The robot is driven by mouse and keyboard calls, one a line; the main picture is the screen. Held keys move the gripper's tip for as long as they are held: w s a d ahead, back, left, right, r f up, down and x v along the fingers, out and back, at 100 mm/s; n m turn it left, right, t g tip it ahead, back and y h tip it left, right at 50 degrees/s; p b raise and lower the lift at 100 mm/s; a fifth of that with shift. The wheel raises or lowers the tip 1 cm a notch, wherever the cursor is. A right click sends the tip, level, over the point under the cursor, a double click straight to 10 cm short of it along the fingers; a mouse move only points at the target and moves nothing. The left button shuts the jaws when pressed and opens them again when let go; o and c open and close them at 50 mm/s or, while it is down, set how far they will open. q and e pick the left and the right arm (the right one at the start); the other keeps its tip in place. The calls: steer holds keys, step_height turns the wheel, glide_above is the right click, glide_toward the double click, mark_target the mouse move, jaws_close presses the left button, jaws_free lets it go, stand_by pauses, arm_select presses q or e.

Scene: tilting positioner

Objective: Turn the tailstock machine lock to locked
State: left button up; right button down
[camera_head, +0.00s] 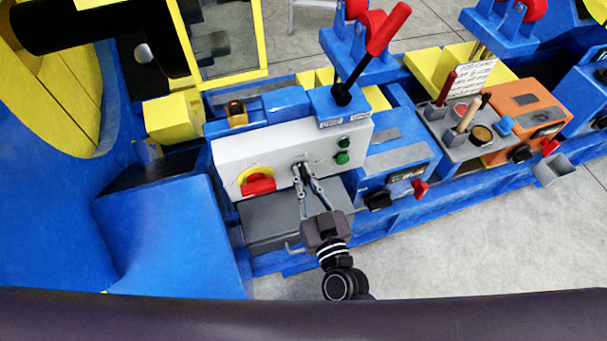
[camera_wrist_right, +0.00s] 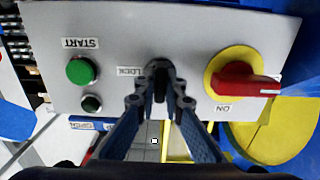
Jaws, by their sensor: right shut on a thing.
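The light grey control panel (camera_head: 228,152) stands at the centre left in the head view and fills much of the right wrist view (camera_wrist_right: 190,28). The lock is a small dark knob (camera_wrist_right: 158,69) beside a LOCK label in the middle of the panel. My right gripper (camera_head: 302,175) reaches up to the panel, and its fingertips (camera_wrist_right: 160,98) are closed on the knob. The fingers cover part of the knob, so I cannot tell which position it is turned to. My left gripper is not in view.
A red rotary switch on a yellow disc (camera_wrist_right: 245,85) sits beside the lock, with a green START button (camera_wrist_right: 82,70) on its other side. A red-handled lever (camera_head: 388,30) rises behind the panel. A blue box (camera_head: 400,165) stands to the right.

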steer(key=shift+m, duration=0.8)
steer(key=shift+d+m+p, duration=0.1)
steer(key=shift+m+p, duration=0.3)
steer(key=shift+m, duration=0.8)
steer(key=m, duration=0.4)
steer(key=shift+m, duration=0.3)
steer(key=m, duration=0.4)
steer(key=shift+d+f, duration=0.1)
steer(key=shift+f, duration=0.05)
steer(key=shift+f+m+b, duration=0.1)
steer(key=shift+m+b, duration=0.6)
steer(key=shift+m, duration=2)
steer(key=c, duration=2)
jaws_free()
